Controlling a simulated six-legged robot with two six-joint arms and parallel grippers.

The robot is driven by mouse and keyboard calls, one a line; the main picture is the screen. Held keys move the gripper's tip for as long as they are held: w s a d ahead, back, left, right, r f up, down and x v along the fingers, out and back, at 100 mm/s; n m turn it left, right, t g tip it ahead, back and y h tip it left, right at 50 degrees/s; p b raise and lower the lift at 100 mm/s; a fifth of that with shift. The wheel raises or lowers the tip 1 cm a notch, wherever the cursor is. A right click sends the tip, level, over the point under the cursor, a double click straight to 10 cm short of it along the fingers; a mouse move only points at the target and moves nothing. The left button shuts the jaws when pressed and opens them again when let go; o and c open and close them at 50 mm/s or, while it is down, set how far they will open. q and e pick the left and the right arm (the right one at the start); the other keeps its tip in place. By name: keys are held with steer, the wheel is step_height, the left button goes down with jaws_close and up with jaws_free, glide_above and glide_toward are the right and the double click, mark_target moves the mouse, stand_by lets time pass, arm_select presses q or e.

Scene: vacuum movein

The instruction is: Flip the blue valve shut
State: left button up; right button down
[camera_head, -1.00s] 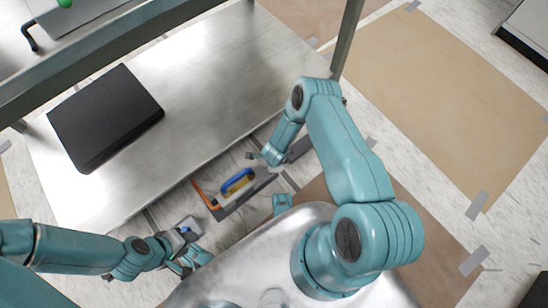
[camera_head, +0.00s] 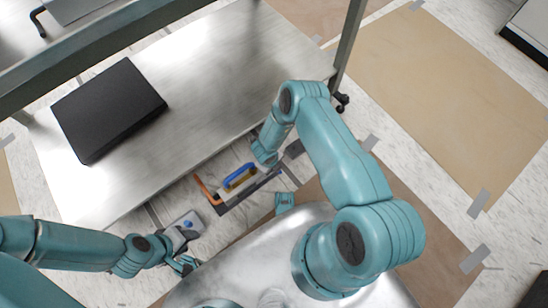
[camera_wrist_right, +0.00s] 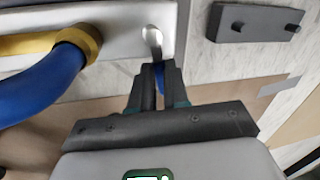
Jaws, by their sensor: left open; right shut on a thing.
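The blue valve handle (camera_wrist_right: 160,74) shows between the fingers of my right gripper (camera_wrist_right: 161,88) in the right wrist view, with a shiny metal stem (camera_wrist_right: 152,38) just beyond it. The right gripper is shut on it and hides part of it. In the head view my right gripper (camera_head: 262,155) is at the right end of a metal unit (camera_head: 226,191) with a blue and yellow hose; its fingers are hard to make out there.
A thick blue hose (camera_wrist_right: 42,85) with a yellow collar (camera_wrist_right: 78,42) is left of the fingers. An orange pipe (camera_head: 206,190) is at the unit's left end. A metal table (camera_head: 215,85) carries a black case (camera_head: 107,108). Cardboard-covered floor is clear at right.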

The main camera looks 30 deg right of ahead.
steer(key=shift+s+a+m, duration=0.1)
steer(key=shift+a+m, duration=0.05)
steer(key=shift+m, duration=0.25)
steer(key=c, duration=1.1)
jaws_free()
steer(key=a+r+p, duration=0.3)
steer(key=r+p, duration=0.3)
steer(key=r, duration=1)
steer(key=shift+s+p, duration=0.25)
steer(key=shift+p, duration=0.1)
